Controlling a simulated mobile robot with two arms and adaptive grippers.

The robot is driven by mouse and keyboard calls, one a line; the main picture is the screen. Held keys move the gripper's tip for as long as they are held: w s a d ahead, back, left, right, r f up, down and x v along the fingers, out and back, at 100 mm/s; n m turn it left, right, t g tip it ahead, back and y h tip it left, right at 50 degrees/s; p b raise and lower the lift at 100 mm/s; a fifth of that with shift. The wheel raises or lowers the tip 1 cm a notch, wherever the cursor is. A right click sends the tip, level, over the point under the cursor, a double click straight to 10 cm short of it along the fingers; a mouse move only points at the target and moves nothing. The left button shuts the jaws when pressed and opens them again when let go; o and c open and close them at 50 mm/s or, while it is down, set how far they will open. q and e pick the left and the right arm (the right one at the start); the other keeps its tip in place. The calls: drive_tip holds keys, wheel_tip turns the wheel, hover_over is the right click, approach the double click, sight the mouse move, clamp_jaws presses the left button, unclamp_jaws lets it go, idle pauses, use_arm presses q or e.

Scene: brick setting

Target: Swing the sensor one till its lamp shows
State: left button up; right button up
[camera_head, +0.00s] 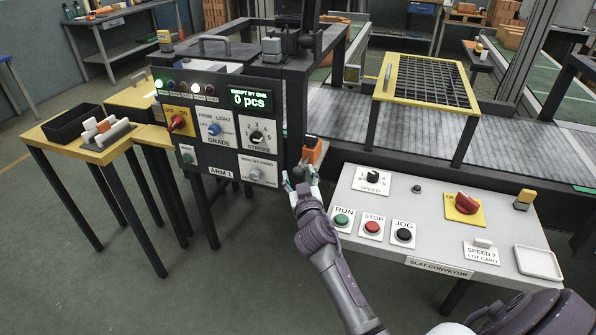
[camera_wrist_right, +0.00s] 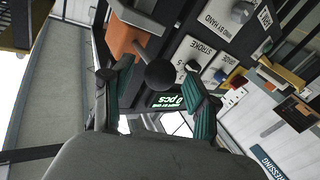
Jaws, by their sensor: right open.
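A dark control panel (camera_head: 215,135) carries a row of small lamps; one at the left (camera_head: 158,83) glows green and another (camera_head: 196,88) glows white. Their labels are too small to read. An orange block (camera_head: 313,152) sits at the panel's right side; in the right wrist view this orange block (camera_wrist_right: 124,38) has a short lever with a black ball knob (camera_wrist_right: 160,73). My right gripper (camera_head: 301,178) is just below the block. In the wrist view its open fingers (camera_wrist_right: 158,80) stand either side of the knob; contact is unclear. My left gripper is not in view.
The panel has a red switch (camera_head: 177,122), several knobs and a display reading 0 pcs. A grey conveyor console (camera_head: 440,225) with buttons stands to the right. A yellow-framed mesh guard (camera_head: 400,96) is over the conveyor. A yellow table (camera_head: 100,155) is left.

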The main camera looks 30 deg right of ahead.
drive_tip(key=shift+x, duration=0.85)
drive_tip(key=shift+c, duration=0.3)
